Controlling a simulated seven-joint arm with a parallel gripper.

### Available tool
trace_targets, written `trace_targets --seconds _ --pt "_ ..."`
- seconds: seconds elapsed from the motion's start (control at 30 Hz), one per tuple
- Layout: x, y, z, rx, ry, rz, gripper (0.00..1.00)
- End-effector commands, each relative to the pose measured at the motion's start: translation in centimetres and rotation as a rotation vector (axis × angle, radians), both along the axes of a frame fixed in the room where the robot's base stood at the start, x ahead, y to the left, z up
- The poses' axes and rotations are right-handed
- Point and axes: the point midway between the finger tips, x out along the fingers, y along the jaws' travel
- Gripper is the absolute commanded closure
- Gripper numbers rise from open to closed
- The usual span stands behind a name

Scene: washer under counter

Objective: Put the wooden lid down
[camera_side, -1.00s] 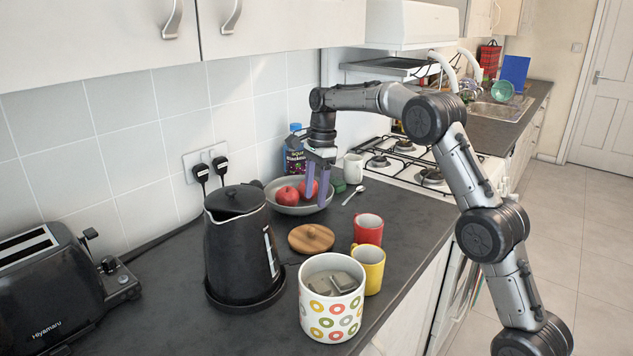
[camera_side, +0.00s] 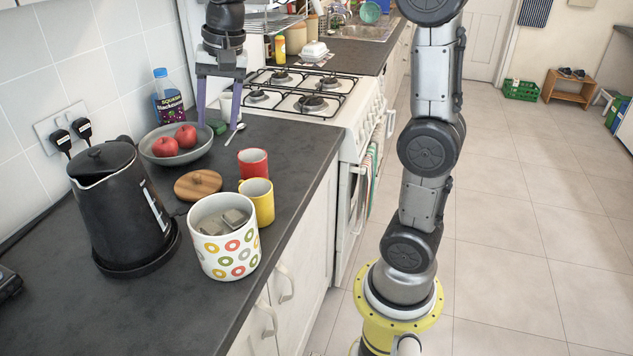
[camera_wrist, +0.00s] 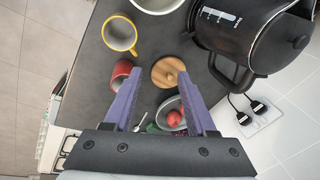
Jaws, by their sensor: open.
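The round wooden lid (camera_side: 198,184) with a small knob lies flat on the dark counter, knob up. It is between the kettle and the red and yellow mugs. A white pot with coloured rings (camera_side: 224,246) stands open in front of it, with greyish packets inside. My gripper (camera_side: 219,118) is open and empty, fingers pointing down, at the far side of the bowl, apart from the lid. In the wrist view the lid (camera_wrist: 168,72) shows between the two purple fingers, some way beyond them.
A black kettle (camera_side: 119,205) stands left of the lid. A red mug (camera_side: 252,163) and a yellow mug (camera_side: 258,201) stand to its right. A grey bowl (camera_side: 201,153) with red apples, a spoon and a bottle (camera_side: 168,97) are behind.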

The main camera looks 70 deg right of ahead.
Motion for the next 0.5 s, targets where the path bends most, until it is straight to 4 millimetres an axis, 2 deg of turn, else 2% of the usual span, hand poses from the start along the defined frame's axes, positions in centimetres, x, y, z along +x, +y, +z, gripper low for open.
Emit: trace_targets --seconds 0.03,0.17,0.3,0.4,0.5 --pt "-2.2 0.9 0.3 -0.027 -0.027 0.083 0.43" --pt "-7.3 2.5 -0.2 -0.107 -0.091 0.314 0.43" --pt "-12.7 3.8 -1.9 -0.202 -0.154 0.558 0.43" --pt "-15.9 4.4 -3.6 -0.268 -0.195 0.713 0.43" --pt "-18.3 4.7 -5.3 -0.325 -0.224 0.838 0.43"
